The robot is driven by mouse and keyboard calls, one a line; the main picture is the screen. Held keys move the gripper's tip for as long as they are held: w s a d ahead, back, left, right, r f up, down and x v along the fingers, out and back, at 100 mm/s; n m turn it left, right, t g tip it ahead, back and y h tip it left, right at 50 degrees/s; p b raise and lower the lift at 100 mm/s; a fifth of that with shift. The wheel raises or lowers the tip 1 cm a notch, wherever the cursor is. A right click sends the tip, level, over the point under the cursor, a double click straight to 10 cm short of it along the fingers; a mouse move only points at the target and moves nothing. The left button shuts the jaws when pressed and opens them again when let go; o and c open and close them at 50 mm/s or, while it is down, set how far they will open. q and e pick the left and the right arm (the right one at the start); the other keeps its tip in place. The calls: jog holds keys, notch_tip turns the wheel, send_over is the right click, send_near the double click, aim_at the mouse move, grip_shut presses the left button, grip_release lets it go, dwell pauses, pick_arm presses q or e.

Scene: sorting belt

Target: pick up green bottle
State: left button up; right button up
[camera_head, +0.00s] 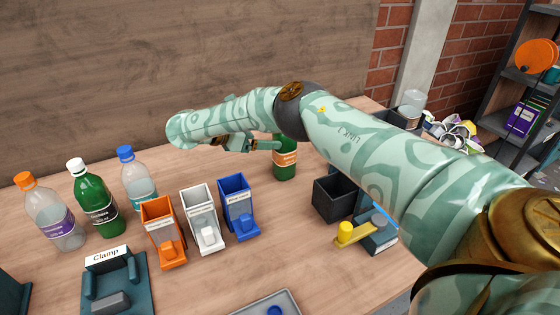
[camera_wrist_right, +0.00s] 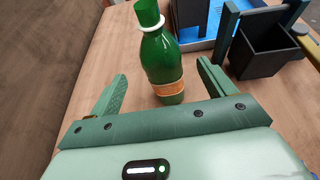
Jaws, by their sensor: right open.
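A green bottle with an orange label (camera_head: 285,170) stands upright on the table, its upper part hidden behind my right arm in the head view. In the right wrist view the bottle (camera_wrist_right: 160,55) shows its green cap, white neck ring and orange label. My right gripper (camera_head: 272,145) is open beside it; in the wrist view the gripper (camera_wrist_right: 161,78) has one finger on each side of the bottle's lower part, with gaps, and is not closed on it. Another green bottle, with a white cap (camera_head: 95,203), stands at the left. My left gripper is not in view.
A clear bottle with an orange cap (camera_head: 55,215) and one with a blue cap (camera_head: 139,180) flank the white-capped bottle. Orange (camera_head: 160,222), white (camera_head: 200,210) and blue (camera_head: 236,200) dispensers stand mid-table. A black bin (camera_head: 334,200) is right of the orange-labelled bottle. A clamp (camera_head: 113,280) is front left.

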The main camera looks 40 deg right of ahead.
aim_at(275, 155)
notch_tip(275, 155, down, 7)
jog(key=b, duration=0.3)
jog(key=shift+f+b, duration=0.15)
jog(key=shift+b, duration=0.25)
jog(key=shift+s+d+f+b, duration=0.1)
jog(key=shift+d+b, duration=0.05)
jog(key=shift+d, duration=0.35)
jog(key=shift+s+d+b, duration=0.1)
jog(key=shift+d+b, duration=0.05)
jog(key=shift+d, duration=0.35)
jog(key=shift+s+d, duration=0.15)
jog(key=shift+d, duration=0.1)
jog(key=b+x, duration=0.3)
jog(key=x, duration=0.1)
jog(key=shift+d+f, duration=0.25)
jog(key=shift+f, duration=0.05)
jog(key=shift+d+r, duration=0.1)
jog(key=shift+r, duration=0.2)
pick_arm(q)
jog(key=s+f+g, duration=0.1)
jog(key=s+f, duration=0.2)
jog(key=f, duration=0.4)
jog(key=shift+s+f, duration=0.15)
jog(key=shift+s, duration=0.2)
pick_arm(e)
jog(key=shift+s, duration=0.1)
jog(key=c, duration=1.1)
